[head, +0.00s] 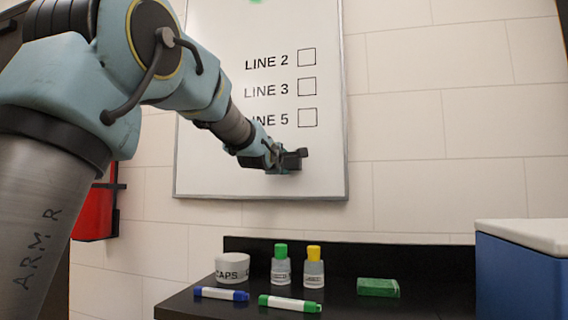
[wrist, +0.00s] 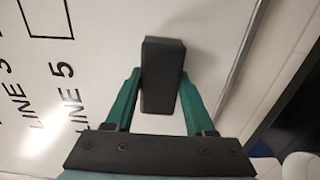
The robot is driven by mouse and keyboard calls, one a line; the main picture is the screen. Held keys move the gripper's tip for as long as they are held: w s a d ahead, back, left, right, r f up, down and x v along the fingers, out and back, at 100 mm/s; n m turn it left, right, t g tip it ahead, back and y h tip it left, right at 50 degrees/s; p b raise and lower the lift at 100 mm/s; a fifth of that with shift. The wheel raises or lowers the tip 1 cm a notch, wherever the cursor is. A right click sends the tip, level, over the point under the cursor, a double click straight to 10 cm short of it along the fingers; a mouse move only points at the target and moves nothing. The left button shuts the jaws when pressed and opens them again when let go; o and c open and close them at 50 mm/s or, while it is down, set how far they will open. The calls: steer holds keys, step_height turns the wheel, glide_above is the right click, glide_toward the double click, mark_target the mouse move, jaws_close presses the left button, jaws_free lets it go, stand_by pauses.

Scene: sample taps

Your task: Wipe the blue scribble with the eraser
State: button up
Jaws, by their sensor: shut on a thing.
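My gripper (head: 274,157) is at the lower part of the whiteboard (head: 215,165), below the "LINE 5" row. Its green fingers (wrist: 161,86) are shut on a dark block-shaped eraser (wrist: 163,62), which also shows at the arm's end in the head view (head: 294,159). The eraser is close to the board; I cannot tell whether it touches. No blue scribble shows in either view; parts of the board are hidden behind my arm and the eraser. A green mark (head: 256,1) shows at the top edge of the head view.
Below the board, a black counter (head: 345,306) holds a white "CAPS" tub (head: 232,267), bottles with green (head: 281,266) and yellow (head: 313,267) caps, a blue marker (head: 221,294), a green marker (head: 290,304) and a green block (head: 378,287). A blue box (head: 515,275) stands right.

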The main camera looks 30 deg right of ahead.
mark_target(297, 162)
steer(key=shift+s+d+f+b, duration=0.1)
steer(key=shift+s+d+b, duration=0.5)
steer(key=shift+s+d, duration=0.15)
steer(key=shift+s+d+p, duration=0.25)
steer(key=shift+p, duration=0.05)
steer(key=shift+s+d, duration=0.4)
steer(key=shift+w, duration=0.1)
